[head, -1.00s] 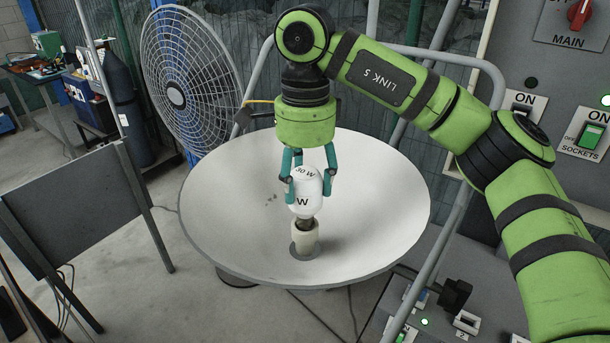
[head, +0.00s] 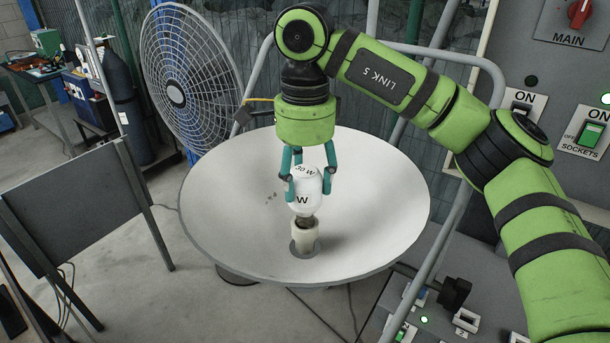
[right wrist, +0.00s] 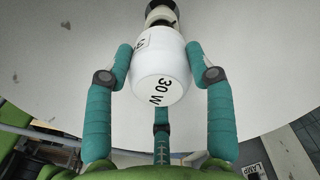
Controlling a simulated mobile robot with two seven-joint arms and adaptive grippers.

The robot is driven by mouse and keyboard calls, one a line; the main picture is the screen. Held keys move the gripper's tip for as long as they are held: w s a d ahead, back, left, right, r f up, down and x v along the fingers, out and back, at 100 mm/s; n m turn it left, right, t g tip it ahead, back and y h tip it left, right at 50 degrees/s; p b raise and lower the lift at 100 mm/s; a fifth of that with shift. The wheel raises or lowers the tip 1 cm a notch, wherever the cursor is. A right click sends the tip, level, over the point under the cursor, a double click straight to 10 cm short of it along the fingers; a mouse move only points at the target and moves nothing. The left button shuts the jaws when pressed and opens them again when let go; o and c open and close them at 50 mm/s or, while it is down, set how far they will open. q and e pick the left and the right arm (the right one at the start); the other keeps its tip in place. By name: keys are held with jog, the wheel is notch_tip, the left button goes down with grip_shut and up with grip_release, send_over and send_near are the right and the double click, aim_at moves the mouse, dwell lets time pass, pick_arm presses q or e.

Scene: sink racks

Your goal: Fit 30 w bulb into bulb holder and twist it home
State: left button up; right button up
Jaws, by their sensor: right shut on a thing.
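The white 30 W bulb (head: 308,183) is upright over the cream bulb holder (head: 304,240) in the middle of a round white dish. Its dark metal base meets the holder's mouth, with a part of the base still showing; how deep it sits I cannot tell. My right gripper (head: 307,190) comes down from above, its teal fingers shut around the bulb. In the right wrist view the bulb (right wrist: 160,80) sits between the fingers, with the holder (right wrist: 160,8) at the top edge. My left gripper is not in view.
The wide white dish (head: 220,210) surrounds the holder, with bare room about it. A grey fan (head: 190,75) stands behind at left. A dark panel (head: 85,200) stands at left. Switch panels with a red main knob (head: 580,12) are at right.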

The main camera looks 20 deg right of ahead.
jog(key=shift+s+a+f+b, duration=0.1)
jog(key=shift+s+f+b, duration=0.05)
jog(key=shift+f+b, duration=0.45)
jog(key=shift+f, duration=0.15)
jog(key=o, duration=1.2)
jog(key=shift+s, duration=0.1)
notch_tip(320, 180, up, 8)
jog(key=shift+a+f, duration=0.1)
